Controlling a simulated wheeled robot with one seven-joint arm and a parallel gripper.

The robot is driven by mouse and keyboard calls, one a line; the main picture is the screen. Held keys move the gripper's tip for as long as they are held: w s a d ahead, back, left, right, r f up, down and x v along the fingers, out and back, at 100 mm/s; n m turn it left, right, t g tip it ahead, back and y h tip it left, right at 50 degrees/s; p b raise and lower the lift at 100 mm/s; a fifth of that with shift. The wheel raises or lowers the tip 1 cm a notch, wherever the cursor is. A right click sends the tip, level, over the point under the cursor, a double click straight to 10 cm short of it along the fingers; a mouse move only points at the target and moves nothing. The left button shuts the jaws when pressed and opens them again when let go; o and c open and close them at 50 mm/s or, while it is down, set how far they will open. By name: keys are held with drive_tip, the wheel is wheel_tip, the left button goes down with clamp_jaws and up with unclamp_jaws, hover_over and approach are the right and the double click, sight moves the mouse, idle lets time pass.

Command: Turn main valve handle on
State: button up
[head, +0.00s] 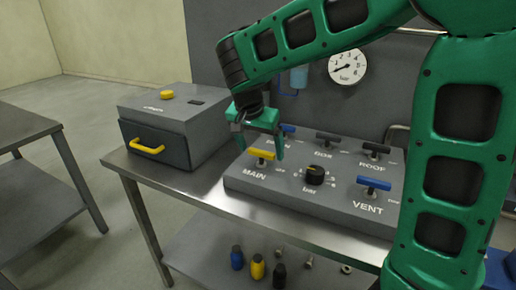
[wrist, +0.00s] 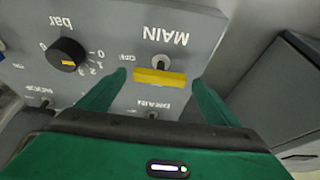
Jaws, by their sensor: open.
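The main valve handle is a yellow bar (head: 262,154) on a short stem above the MAIN label, at the front left of the grey valve panel (head: 238,176). In the wrist view the yellow handle (wrist: 160,77) lies crosswise between my fingers, with the MAIN label beyond it, upside down. My green gripper (head: 259,148) is open above the panel, close to the handle. In the wrist view its fingertips (wrist: 160,76) stand to either side of the handle, with gaps at both ends. I see no contact. The handle's stem is partly hidden.
The panel also holds a black bar knob (head: 314,174), a blue VENT handle (head: 374,183), a black ROOF handle (head: 376,147) and a black handle (head: 328,137) behind. A grey box (head: 185,115) with a yellow drawer pull stands left. A gauge (head: 348,67) hangs on the wall behind.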

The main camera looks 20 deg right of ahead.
drive_tip(key=c, duration=1.1)
drive_tip(key=shift+o, duration=0.2)
drive_tip(key=n, duration=0.2)
drive_tip(key=n+t+y, duration=0.1)
drive_tip(key=n, duration=0.1)
drive_tip(key=shift+s+d+r+n+y, duration=0.1)
drive_tip(key=shift+d+n+y, duration=0.05)
drive_tip(key=shift+n+y, duration=0.2)
drive_tip(key=n+y, duration=0.1)
drive_tip(key=n, duration=0.3)
drive_tip(key=shift+d+n+y, duration=0.2)
drive_tip(key=shift+n+y, duration=0.15)
drive_tip(key=n, duration=0.2)
drive_tip(key=n+y, duration=0.1)
drive_tip(key=n, duration=0.1)
drive_tip(key=shift+d+n+y, duration=0.15)
drive_tip(key=shift+n+y, duration=0.15)
drive_tip(key=shift+d+n+g+y, duration=0.15)
drive_tip(key=shift+n+g+y, duration=0.4)
drive_tip(key=shift+n, duration=1.35)
